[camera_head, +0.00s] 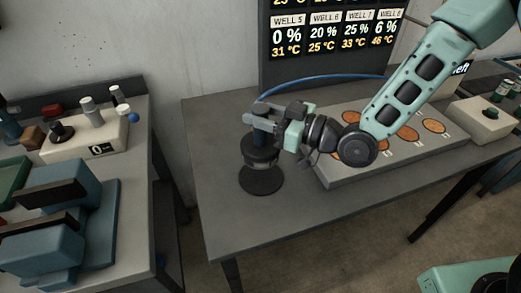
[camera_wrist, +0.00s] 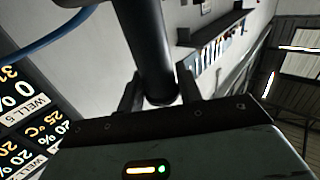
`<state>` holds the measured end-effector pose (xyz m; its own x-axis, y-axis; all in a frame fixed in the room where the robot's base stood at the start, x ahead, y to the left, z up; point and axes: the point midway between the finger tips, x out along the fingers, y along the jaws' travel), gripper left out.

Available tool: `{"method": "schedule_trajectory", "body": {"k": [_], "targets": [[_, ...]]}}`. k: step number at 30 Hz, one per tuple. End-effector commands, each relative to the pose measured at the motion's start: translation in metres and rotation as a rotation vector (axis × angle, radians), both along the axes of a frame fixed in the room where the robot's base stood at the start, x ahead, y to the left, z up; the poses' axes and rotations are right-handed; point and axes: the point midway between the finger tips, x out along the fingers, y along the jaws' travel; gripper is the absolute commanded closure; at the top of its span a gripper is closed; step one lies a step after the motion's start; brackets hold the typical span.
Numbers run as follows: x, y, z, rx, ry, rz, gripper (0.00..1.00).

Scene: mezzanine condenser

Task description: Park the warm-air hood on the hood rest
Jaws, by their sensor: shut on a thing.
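The warm-air hood (camera_head: 260,152) is a dark, upright cylinder with a narrower top and a blue hose (camera_head: 320,78) beside it. My gripper (camera_head: 264,122) is shut on its narrow upper part from the right. The wrist view shows this dark stem (camera_wrist: 150,45) between my two fingers. A round dark disc (camera_head: 262,185), which looks like the hood rest, lies on the table directly below the hood. I cannot tell whether the hood touches it. The hood's underside is hidden.
A grey plate (camera_head: 340,180) with several orange round wells lies right of the hood, partly under my arm. A display board (camera_head: 330,60) stands behind. A side bench at left holds a white box (camera_head: 85,140) and a blue device (camera_head: 60,220). The table's front left is clear.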

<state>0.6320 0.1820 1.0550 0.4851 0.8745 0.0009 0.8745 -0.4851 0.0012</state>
Motion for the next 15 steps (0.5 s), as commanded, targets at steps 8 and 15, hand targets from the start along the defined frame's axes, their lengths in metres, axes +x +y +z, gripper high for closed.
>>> {"method": "schedule_trajectory", "body": {"k": [8,15], "targets": [[0.0,0.001,-0.034,0.002,0.0,0.0,1.0],[0.0,0.001,-0.059,0.003,0.003,0.0,1.0]]}}
